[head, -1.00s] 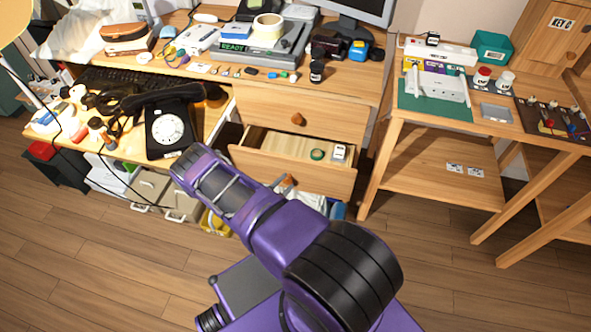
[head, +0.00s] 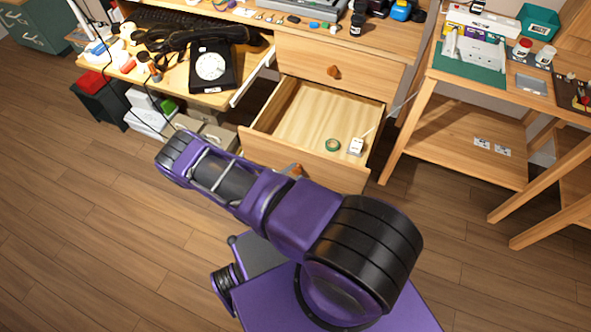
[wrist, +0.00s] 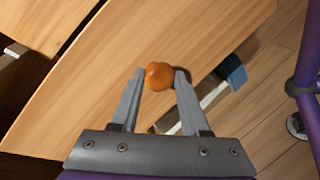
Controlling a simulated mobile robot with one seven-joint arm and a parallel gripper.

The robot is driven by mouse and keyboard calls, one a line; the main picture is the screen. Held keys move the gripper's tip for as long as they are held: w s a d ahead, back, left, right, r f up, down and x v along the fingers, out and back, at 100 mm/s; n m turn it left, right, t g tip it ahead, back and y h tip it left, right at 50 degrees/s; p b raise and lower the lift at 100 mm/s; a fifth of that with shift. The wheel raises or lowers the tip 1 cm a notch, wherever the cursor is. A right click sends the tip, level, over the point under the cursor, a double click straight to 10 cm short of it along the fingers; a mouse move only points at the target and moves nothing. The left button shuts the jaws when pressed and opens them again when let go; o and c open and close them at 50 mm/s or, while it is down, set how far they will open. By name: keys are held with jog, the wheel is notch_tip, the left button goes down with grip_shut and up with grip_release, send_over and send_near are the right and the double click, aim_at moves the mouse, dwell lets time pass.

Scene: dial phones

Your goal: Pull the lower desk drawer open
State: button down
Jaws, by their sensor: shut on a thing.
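The lower desk drawer (head: 338,172) is pulled well out in the head view, its pale wooden inside showing. In the wrist view its front (wrist: 75,95) fills much of the picture. My gripper (wrist: 158,77) is shut on the round orange-brown drawer knob (wrist: 159,76), one finger on each side of it. In the head view my purple arm hides most of the gripper, and only a bit of the knob's area shows past it. A green tape roll (head: 332,145) and a small white box (head: 355,147) lie in the drawer.
The upper drawer (head: 310,62) above is closed. A dial phone (head: 210,65) sits on the pulled-out shelf at left. A wooden side table (head: 450,125) stands at right. Open wooden floor (head: 90,220) lies in front of the desk.

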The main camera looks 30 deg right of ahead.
jog(key=shift+s+a+f, duration=0.1)
jog(key=shift+s+a, duration=0.3)
jog(key=c, duration=0.7)
grip_release()
jog(key=shift+w, duration=0.1)
